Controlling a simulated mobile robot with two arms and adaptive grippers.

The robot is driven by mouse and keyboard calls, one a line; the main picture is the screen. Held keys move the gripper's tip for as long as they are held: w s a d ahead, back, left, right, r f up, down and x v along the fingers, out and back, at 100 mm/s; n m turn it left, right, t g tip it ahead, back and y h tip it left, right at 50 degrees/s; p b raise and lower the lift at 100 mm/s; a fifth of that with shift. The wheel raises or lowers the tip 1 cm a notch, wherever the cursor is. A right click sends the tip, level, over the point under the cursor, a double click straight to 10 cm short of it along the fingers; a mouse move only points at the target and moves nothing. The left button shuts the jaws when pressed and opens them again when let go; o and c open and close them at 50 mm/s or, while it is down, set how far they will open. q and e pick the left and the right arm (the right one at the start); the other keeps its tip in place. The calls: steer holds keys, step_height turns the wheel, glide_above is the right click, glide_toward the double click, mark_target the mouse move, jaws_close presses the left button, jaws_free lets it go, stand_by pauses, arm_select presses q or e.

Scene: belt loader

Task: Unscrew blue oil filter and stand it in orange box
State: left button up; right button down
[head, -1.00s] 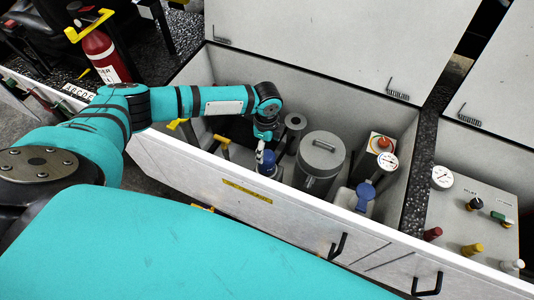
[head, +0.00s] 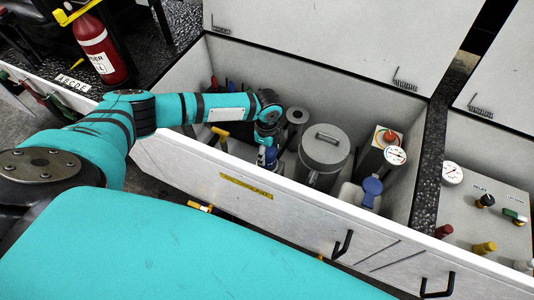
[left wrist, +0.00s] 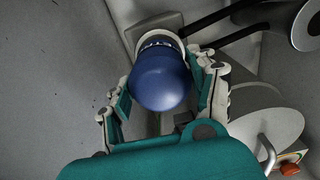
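The blue oil filter (left wrist: 160,82) fills the middle of the left wrist view, its rounded end toward the camera and its far end at a pale ring on a grey mount. In the head view the filter (head: 269,158) is partly hidden under my left gripper (head: 266,145), inside the open bay. My left gripper (left wrist: 166,75) has one finger on each side of the filter. The fingers look open, with a narrow gap at the right finger; contact on the left is unclear. No orange box shows in these frames. My right gripper is not in view.
A grey lidded canister (head: 322,158) stands right of the filter, beside a blue-capped part (head: 371,190) and a gauge (head: 395,155). The bay's white front wall (head: 240,185) runs below the arm. A yellow handle (head: 220,133) is left of the gripper.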

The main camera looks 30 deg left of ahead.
arm_select(q)
steer(key=c, duration=0.9)
steer(key=o, duration=1.5)
steer(key=shift+c, duration=0.2)
steer(key=m, duration=1.2)
steer(key=shift+b, duration=0.35)
steer(key=m, duration=0.5)
